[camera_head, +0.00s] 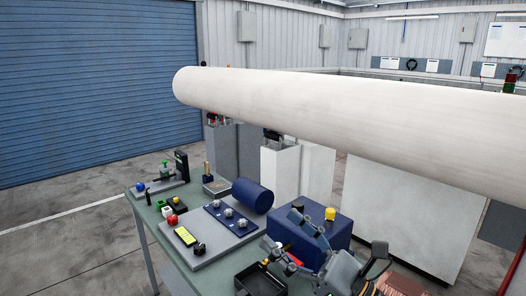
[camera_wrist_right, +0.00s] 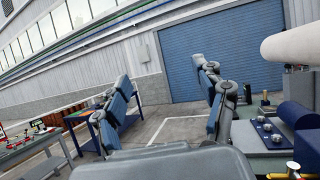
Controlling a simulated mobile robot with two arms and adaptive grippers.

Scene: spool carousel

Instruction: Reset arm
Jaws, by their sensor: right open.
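My right gripper (camera_head: 282,230) is at the lower right in the head view, above the near part of the workbench (camera_head: 143,222). Its two fingers with blue pads are spread apart, with nothing held between them. The right wrist view also shows the open fingers (camera_wrist_right: 165,85), with floor and a blue shutter visible between them. A blue box (camera_head: 340,233) with a yellow knob (camera_head: 330,213) stands just beyond the gripper. A black tray (camera_head: 258,281) lies below and left of it. My left gripper is not in view.
A long white cylinder (camera_head: 330,115) crosses above the bench; I cannot tell what it belongs to. A blue roll (camera_head: 252,196), a grey panel with knobs and a red button (camera_head: 172,220) occupy the bench. Open floor (camera_head: 70,235) lies to the left.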

